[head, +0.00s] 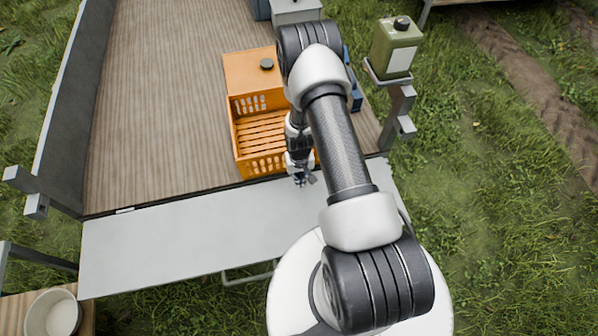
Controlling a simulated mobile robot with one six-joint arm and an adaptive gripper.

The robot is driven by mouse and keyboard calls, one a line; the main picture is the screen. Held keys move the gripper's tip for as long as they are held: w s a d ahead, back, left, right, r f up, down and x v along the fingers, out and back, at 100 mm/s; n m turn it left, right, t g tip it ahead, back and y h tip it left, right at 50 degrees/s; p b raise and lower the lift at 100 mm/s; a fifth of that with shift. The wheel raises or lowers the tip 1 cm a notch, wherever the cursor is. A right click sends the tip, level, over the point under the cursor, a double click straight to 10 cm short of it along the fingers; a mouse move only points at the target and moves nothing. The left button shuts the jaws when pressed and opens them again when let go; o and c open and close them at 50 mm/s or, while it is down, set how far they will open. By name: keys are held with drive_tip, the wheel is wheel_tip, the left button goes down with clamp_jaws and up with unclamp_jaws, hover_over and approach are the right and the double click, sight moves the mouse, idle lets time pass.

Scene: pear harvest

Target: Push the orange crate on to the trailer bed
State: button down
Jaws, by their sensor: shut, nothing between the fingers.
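The orange crate (242,166) sits at the near edge of the wooden trailer bed (150,100), right of its middle. The crate is open at the near part, with a slatted floor and no contents in view there. Its far part is covered by an orange top with a small dark knob-like object on it. My gripper (304,181) is shut and empty, low by the crate's near right corner, over the edge of the grey ramp plate (180,235). My arm hides the crate's right side, and I cannot tell whether the gripper touches it.
A green jerrycan (396,47) stands on a bracket to the right. Grey boxes (297,10) stand farther back on the bed. A side wall (70,90) bounds the bed at left. A white bucket (52,313) is at lower left. The bed left of the crate is clear.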

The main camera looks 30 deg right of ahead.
drive_tip(key=shift+w+d+r+b, duration=0.1)
drive_tip(key=shift+w+d+b, duration=0.15)
drive_tip(key=shift+w, duration=0.7)
drive_tip(key=shift+w+d+b, duration=0.1)
drive_tip(key=shift+w+d, duration=0.15)
drive_tip(key=shift+w, duration=0.7)
drive_tip(key=w+b, duration=0.1)
drive_tip(key=w+d+b, duration=0.1)
drive_tip(key=w, duration=0.1)
drive_tip(key=shift+w+b, duration=0.2)
drive_tip(key=shift+b, duration=0.1)
drive_tip(key=shift+w+d, duration=0.15)
drive_tip(key=shift+w, duration=0.3)
drive_tip(key=shift+s, duration=0.15)
